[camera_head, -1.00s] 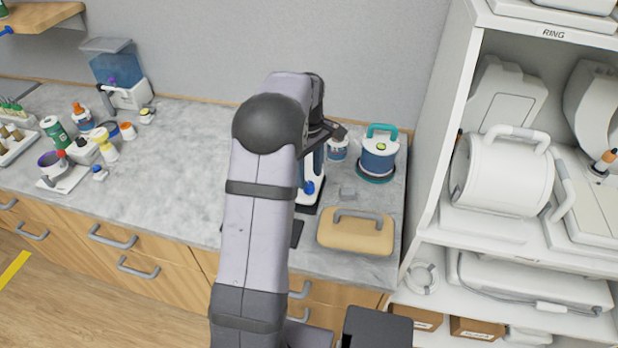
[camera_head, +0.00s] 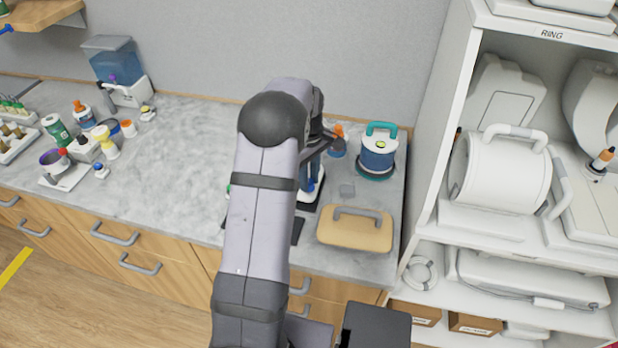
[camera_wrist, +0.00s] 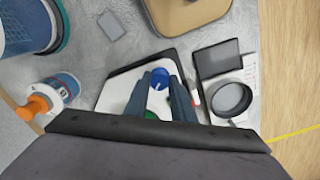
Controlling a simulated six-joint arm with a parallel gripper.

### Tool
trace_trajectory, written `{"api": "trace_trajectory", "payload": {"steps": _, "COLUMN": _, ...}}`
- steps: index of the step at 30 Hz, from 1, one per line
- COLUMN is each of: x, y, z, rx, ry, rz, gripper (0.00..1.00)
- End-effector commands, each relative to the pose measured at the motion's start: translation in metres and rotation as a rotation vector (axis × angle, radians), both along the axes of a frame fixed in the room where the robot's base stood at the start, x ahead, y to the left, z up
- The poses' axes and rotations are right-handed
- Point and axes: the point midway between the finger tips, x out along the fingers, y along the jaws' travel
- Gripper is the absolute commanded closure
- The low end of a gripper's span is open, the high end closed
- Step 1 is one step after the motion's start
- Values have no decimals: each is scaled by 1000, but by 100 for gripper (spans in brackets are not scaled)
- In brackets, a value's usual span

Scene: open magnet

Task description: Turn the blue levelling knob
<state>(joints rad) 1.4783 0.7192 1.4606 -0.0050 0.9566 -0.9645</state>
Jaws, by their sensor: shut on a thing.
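The blue levelling knob (camera_wrist: 159,77) sits on a white instrument base (camera_wrist: 122,88) in the wrist view. My gripper (camera_wrist: 161,79) has its two dark blue-grey fingers on either side of the knob, closed on it. A green part (camera_wrist: 151,115) shows lower down between the fingers. In the head view my arm hides much of the instrument; a bit of blue and white (camera_head: 311,187) shows beside the arm. The fingertips cannot be made out there.
An orange-capped bottle (camera_wrist: 55,93) and a teal-handled blue container (camera_head: 378,155) stand close by. A tan case (camera_head: 355,230) with a grey handle lies in front. A round dark dish (camera_wrist: 232,98) is at the right in the wrist view. White shelves (camera_head: 440,170) bound the right side.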

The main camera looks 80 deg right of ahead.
Motion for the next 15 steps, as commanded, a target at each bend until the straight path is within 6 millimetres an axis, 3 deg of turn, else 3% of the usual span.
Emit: {"api": "trace_trajectory", "payload": {"steps": 15, "x": 1, "y": -2, "z": 1, "rx": 2, "ry": 3, "rz": -214, "gripper": 100}}
